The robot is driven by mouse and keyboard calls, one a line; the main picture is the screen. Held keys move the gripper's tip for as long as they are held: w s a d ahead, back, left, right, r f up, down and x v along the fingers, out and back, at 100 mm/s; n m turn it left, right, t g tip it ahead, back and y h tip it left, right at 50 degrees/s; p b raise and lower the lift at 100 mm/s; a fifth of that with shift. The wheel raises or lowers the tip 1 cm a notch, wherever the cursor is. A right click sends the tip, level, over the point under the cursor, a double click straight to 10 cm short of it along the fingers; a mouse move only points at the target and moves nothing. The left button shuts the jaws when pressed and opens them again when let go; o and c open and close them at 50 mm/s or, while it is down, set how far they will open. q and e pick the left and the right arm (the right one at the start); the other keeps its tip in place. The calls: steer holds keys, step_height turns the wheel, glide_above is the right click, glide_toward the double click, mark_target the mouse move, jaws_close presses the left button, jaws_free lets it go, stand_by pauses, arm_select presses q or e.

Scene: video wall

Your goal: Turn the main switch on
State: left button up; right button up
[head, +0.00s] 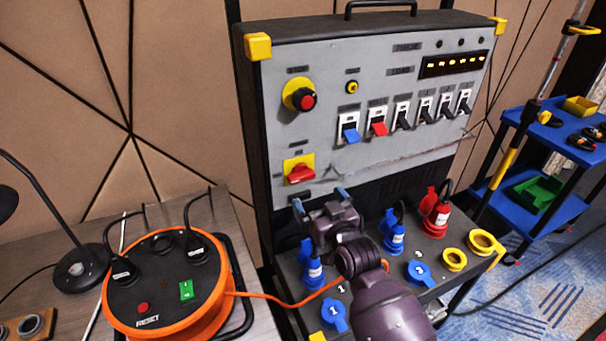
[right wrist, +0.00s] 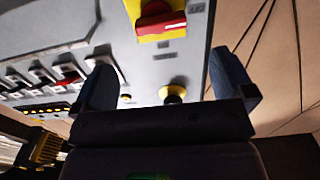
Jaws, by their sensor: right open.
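A red rotary switch on a yellow square plate (head: 300,170) sits low on the left of the grey panel, apparently the main switch. Its red handle lies roughly horizontal. It also shows at the top of the right wrist view (right wrist: 160,22). My right gripper (head: 320,198) is open and empty, with its two blue-grey fingertips below and to the right of the switch, apart from it. In the right wrist view the open fingers (right wrist: 165,84) stand wide apart, with no object between them. My left gripper is not in view.
A round yellow-and-red knob (head: 303,100) is above the switch. Several breaker levers (head: 378,128), one blue and one red, are to the right. Blue and red plugs (head: 434,214) stand on the ledge below. An orange cable reel (head: 165,280) is at left.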

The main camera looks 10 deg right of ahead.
mark_target(304, 179)
steer(key=w, duration=0.3)
steer(key=w+a, duration=0.1)
steer(key=w, duration=0.2)
steer(key=w+a, duration=0.1)
steer(key=w, duration=0.3)
steer(key=shift+w, duration=0.1)
steer(key=c, duration=0.9)
